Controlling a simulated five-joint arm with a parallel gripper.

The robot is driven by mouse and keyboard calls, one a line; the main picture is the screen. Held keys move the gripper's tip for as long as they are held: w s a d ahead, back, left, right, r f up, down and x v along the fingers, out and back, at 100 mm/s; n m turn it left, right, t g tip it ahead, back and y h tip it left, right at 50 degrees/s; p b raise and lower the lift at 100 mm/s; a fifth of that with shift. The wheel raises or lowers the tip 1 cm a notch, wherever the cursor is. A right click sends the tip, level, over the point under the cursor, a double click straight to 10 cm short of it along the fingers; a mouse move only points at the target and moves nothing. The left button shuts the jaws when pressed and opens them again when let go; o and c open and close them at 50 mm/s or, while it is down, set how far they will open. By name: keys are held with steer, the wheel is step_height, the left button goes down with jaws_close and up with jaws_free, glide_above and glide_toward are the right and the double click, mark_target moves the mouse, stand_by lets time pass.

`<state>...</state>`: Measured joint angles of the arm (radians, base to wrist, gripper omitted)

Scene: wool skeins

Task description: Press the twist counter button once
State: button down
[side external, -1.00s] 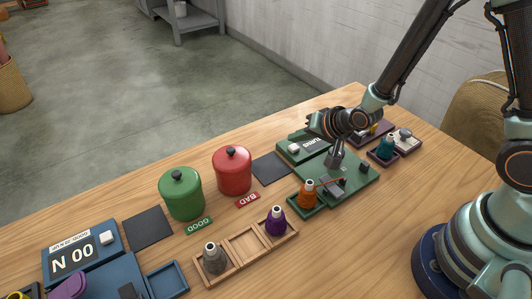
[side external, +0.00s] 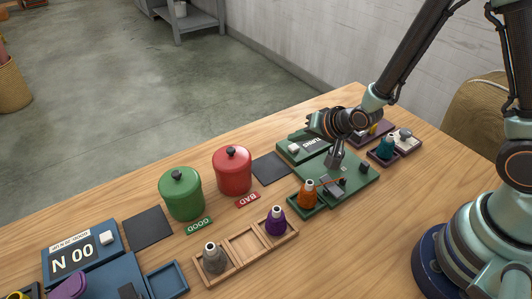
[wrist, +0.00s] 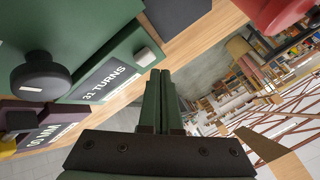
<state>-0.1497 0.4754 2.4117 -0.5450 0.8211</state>
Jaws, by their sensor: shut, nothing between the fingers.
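The green twist counter (side external: 291,160) stands near the far side of the table, its display (wrist: 105,78) reading 31 TURNS. Its pale button (side external: 294,149) sits at the left end of the display in the side view. In the wrist view the button (wrist: 146,57) shows just beyond and left of my fingertips. My gripper (wrist: 159,75) is shut and empty. In the side view my gripper (side external: 314,122) is over the counter's far side, and the arm hides part of the counter. I cannot tell whether the fingertips touch the button.
A dark mat (side external: 270,168) and a red pot (side external: 231,172) stand left of the counter. A green board (side external: 330,178) with an orange skein (side external: 308,194) lies in front. Purple trays (side external: 386,154) with a teal skein and other parts stand at the right.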

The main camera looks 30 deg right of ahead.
steer(key=shift+f, duration=0.1)
stand_by(0.5)
steer(key=shift+f, duration=0.35)
steer(key=shift+f, duration=0.45)
stand_by(0.7)
stand_by(0.3)
steer(key=shift+r, duration=0.85)
step_height(320, 180, up, 5)
steer(key=shift+r, duration=0.1)
stand_by(0.3)
stand_by(0.5)
